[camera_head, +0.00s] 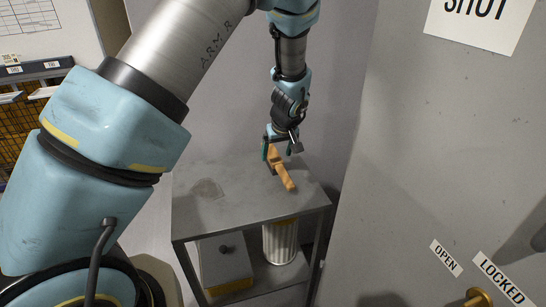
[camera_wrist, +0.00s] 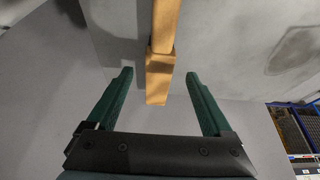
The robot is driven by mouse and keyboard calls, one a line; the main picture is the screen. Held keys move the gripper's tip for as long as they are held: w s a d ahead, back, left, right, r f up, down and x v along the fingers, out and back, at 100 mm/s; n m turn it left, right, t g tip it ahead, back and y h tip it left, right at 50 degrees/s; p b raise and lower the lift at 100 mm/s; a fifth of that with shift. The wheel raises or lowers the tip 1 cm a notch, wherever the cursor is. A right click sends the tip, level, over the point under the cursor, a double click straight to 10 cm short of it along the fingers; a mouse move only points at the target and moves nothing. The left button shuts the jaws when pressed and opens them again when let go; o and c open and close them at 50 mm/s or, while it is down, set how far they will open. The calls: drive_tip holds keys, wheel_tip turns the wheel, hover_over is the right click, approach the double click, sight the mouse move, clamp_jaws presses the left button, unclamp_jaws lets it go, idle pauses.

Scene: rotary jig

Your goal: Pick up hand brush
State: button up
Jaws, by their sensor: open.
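The hand brush (camera_head: 287,176) is a tan, wooden-looking piece on the grey metal table (camera_head: 235,205), towards its back right. My gripper (camera_head: 271,153) points down at the brush's far end and partly hides it. In the wrist view my gripper (camera_wrist: 159,73) has two green fingers spread apart. The brush (camera_wrist: 161,50) shows between them, with its near end reaching back between the fingers and a visible gap on each side. Neither finger visibly touches it. I cannot tell how far the fingertips are above the table top. The brush's bristles are not visible.
A ribbed, light-coloured bin (camera_head: 280,243) and a grey box with a dark knob (camera_head: 224,262) stand on the shelf under the table. A large grey panel (camera_head: 430,130) with signs rises at the right. The table's left part is clear apart from a worn stain.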

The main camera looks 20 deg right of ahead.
sight(276, 159)
drive_tip(key=shift+p+x, duration=1.25)
drive_tip(key=shift+x, duration=1.2)
drive_tip(key=shift+s, duration=0.1)
drive_tip(key=shift+c, duration=0.2)
clamp_jaws()
